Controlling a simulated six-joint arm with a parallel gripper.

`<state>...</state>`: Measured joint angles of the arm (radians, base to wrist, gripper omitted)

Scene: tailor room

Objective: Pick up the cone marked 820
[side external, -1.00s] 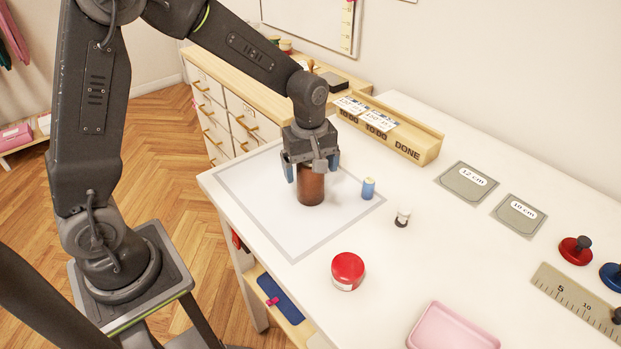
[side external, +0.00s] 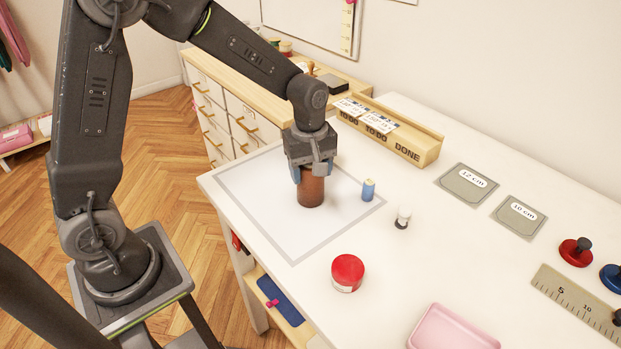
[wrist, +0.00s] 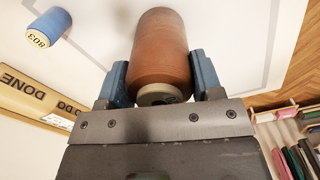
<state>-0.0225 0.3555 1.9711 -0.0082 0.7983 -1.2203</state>
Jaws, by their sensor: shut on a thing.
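A rust-brown thread cone (side external: 311,190) stands upright inside the grey-outlined area of the white table. It also shows in the wrist view (wrist: 161,50), with its pale core end toward the camera. No number can be read on it. My gripper (side external: 312,174) is above it with its blue fingers shut on the cone's sides near the top. A smaller blue spool (side external: 368,190) stands just to the right; in the wrist view its label seems to read 803 (wrist: 38,38).
A small white-and-black spool (side external: 403,217) and a red round tin (side external: 347,272) stand to the right and front. A wooden TO DO/DONE box (side external: 420,155) is behind. A pink tray (side external: 452,330) lies at the front. The outlined area's left part is clear.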

